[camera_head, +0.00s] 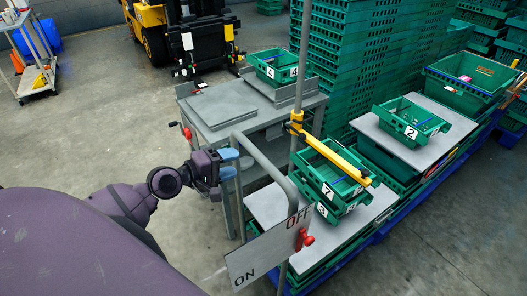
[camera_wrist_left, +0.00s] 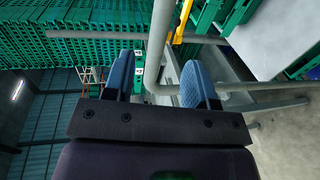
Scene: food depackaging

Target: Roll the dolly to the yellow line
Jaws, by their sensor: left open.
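A grey metal cart (camera_head: 255,118), which looks like the dolly, stands at the centre with a bent tube handle (camera_head: 266,158) at its near side. My left gripper (camera_head: 229,163), with blue fingertips, is at the upright part of this handle. In the left wrist view the handle tube (camera_wrist_left: 157,62) runs between the two open fingers of my left gripper (camera_wrist_left: 158,82). I cannot tell whether the fingers touch it. No yellow line on the floor is visible. My right gripper is out of view.
An ON/OFF sign (camera_head: 270,246) with a red knob hangs at the front, beside a post with a yellow arm (camera_head: 335,158). Green crates (camera_head: 375,60) stack at the right. A yellow forklift (camera_head: 153,32) stands behind. Floor at the left (camera_head: 95,120) is clear.

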